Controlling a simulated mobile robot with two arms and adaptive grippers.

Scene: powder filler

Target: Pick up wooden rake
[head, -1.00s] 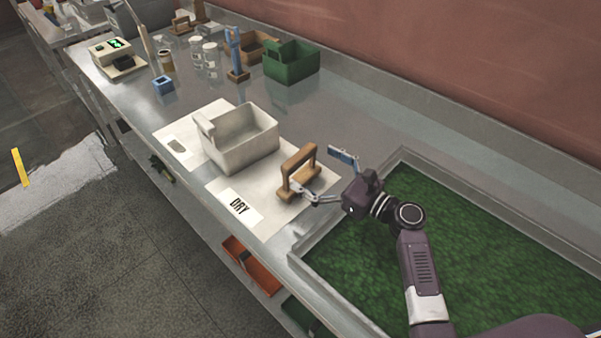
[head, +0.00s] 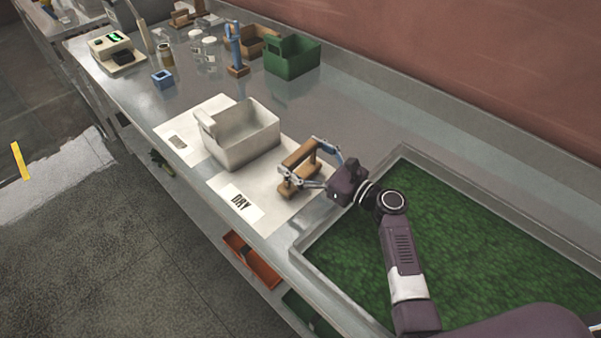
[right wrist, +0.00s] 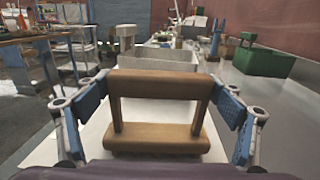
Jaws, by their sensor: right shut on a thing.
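The wooden rake (head: 299,154) is a brown frame with a top bar, two posts and a thicker lower bar. It stands on the white mat marked DRY, just right of the white bin (head: 243,147). My right gripper (head: 307,163) is shut on the rake, with a finger at each end. In the right wrist view the rake (right wrist: 155,138) fills the middle, between the blue finger pads of the gripper (right wrist: 160,106). I cannot tell whether its lower bar touches the mat. My left gripper is not in view.
A tray with a green surface (head: 470,255) lies in the bench at the right, under my right arm. The bench beyond the white bin is partly clear.

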